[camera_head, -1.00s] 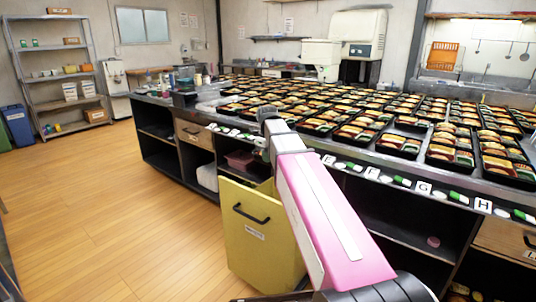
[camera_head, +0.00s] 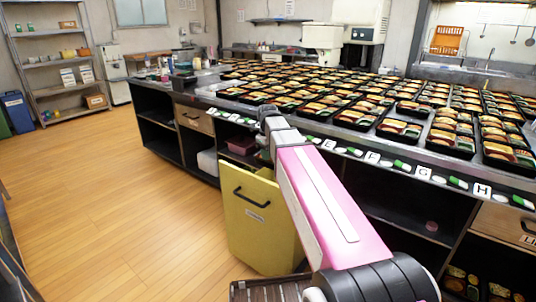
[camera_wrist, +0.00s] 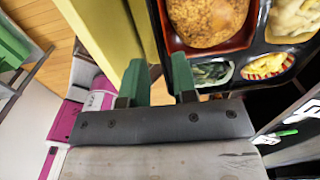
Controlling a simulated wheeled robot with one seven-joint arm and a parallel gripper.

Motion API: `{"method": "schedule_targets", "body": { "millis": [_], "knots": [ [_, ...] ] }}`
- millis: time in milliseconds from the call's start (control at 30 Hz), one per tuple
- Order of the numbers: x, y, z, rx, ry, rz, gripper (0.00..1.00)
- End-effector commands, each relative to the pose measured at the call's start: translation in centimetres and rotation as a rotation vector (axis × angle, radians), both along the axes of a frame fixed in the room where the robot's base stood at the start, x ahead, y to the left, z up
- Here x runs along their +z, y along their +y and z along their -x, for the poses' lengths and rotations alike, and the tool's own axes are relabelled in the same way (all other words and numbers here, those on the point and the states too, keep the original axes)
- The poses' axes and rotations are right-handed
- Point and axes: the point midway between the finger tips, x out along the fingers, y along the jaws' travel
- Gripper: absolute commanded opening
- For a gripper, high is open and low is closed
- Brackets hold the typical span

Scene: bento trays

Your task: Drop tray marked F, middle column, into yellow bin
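The yellow bin (camera_head: 262,225) stands on the floor against the counter front, with a black handle on its face. The F marker (camera_head: 371,158) is on the counter's front edge, and black bento trays of orange and green food stand in rows behind it. In the wrist view my gripper (camera_wrist: 159,82) has two green fingers with a gap between them. A black tray (camera_wrist: 256,45) with breaded food and side dishes is close by, its left rim by the right finger. I cannot tell whether the fingers hold that rim. A yellow surface (camera_wrist: 118,28) lies beyond the left finger.
The long counter (camera_head: 440,155) has open shelves below and G (camera_head: 422,173) and H (camera_head: 482,190) markers along its edge. Wooden floor (camera_head: 120,220) is clear on the left. A metal shelf (camera_head: 55,63) and a blue bin (camera_head: 18,112) stand at the far left.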

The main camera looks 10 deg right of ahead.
Motion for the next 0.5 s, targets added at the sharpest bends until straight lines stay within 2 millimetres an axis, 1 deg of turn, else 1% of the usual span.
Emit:
{"method": "schedule_targets", "body": {
  "millis": [333,433,500],
  "knots": [
    [0.1,0.0,0.0,0.000,0.001,-0.001,0.34],
    [0.7,0.0,0.0,0.000,0.001,-0.001,0.34],
    [1.5,0.0,0.0,0.000,-0.001,-0.001,0.34]
  ]
}}
